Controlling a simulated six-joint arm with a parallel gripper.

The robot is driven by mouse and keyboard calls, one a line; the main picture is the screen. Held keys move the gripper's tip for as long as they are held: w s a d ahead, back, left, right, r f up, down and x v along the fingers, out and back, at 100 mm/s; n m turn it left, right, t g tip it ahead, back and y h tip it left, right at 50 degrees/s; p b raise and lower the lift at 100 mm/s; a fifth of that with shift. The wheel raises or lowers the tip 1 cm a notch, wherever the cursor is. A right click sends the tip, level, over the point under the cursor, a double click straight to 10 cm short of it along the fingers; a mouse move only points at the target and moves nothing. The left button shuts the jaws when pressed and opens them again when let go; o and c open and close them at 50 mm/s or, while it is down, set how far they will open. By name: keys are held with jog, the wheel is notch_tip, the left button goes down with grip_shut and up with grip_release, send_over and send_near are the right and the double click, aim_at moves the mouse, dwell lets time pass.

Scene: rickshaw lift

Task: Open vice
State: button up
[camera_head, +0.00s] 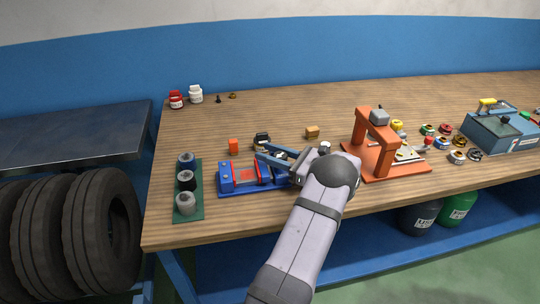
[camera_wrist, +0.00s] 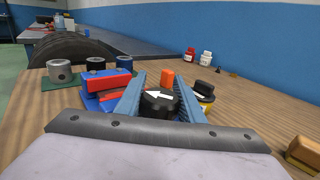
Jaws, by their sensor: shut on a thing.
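The blue vice (camera_head: 226,184) with red parts lies on the wooden bench, left of centre in the head view. It also shows in the wrist view (camera_wrist: 100,75), partly hidden behind my left finger. My gripper (camera_head: 262,157) is at the right end of the vice. In the wrist view its two blue fingers (camera_wrist: 161,78) stand on either side of a black knob (camera_wrist: 158,103) with a white arrow pointing left. The gripper is shut on this knob. My fingers and wrist hide part of the vice's right end, so how the knob joins the vice cannot be seen.
A green tray (camera_head: 190,216) with grey and black cylinders stands left of the vice. An orange press (camera_head: 385,155) stands close to the right.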

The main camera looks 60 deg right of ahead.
jog(key=shift+s+a+f+n+g+y+b, duration=0.1)
jog(key=shift+a+n+g+y+b, duration=0.15)
jog(key=shift+n+y+b, duration=0.55)
jog(key=shift+a+r+n+g+y+b, duration=0.15)
jog(key=shift+n+g+y+b, duration=0.25)
jog(key=shift+y, duration=0.75)
jog(key=shift+s+a+f+n+g+y+b, duration=0.1)
jog(key=shift+a+f+n+g+y+b, duration=0.1)
jog(key=shift+n+y+b, duration=0.65)
jog(key=shift+a+r+n+g+y+b, duration=0.25)
jog(key=shift+n+y+b, duration=0.1)
jog(key=shift+y, duration=0.45)
jog(key=o, duration=1.1)
jog(key=shift+c, duration=0.2)
notch_tip(320, 180, up, 10)
